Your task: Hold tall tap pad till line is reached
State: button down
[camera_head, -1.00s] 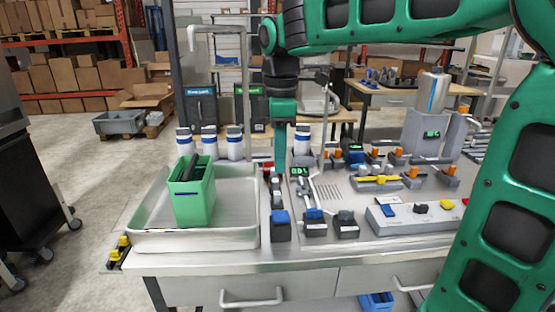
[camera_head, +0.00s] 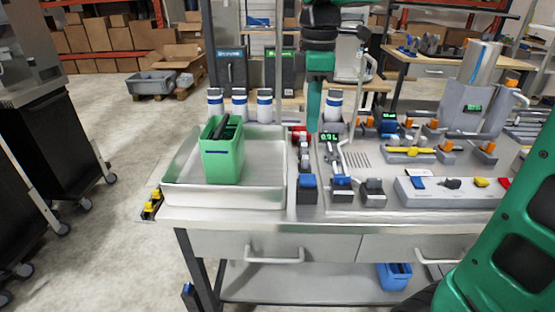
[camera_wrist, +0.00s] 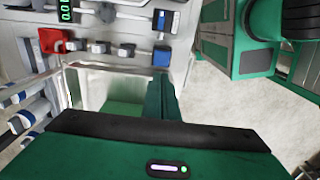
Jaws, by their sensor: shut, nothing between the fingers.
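A green open-topped container (camera_head: 222,162) with a dark handle and a dark line on its side stands in the metal tray (camera_head: 180,190); its inside level is hidden. A tall grey tap pipe (camera_head: 280,85) rises behind the tray and leaves the top of the picture. Blue-topped pads (camera_head: 308,182) and (camera_head: 342,181) sit at the counter front right of the tray; I cannot tell which serves the tall tap. My gripper (camera_head: 313,128) is shut and empty, pointing down behind the pads, touching none visibly. Its green fingers also show in the wrist view (camera_wrist: 163,98).
A dark pad (camera_head: 373,187) and a small lit display (camera_head: 328,138) stand right of the tray. Several white bottles (camera_head: 240,103) stand behind it. A grey box with coloured switches (camera_head: 450,188) is at the front right.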

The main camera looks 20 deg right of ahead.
aim_at(308, 178)
jog(key=shift+s+r, duration=0.15)
jog(key=shift+r, duration=0.3)
notch_tip(308, 178, down, 14)
jog(key=shift+f, duration=0.1)
dwell(0.5)
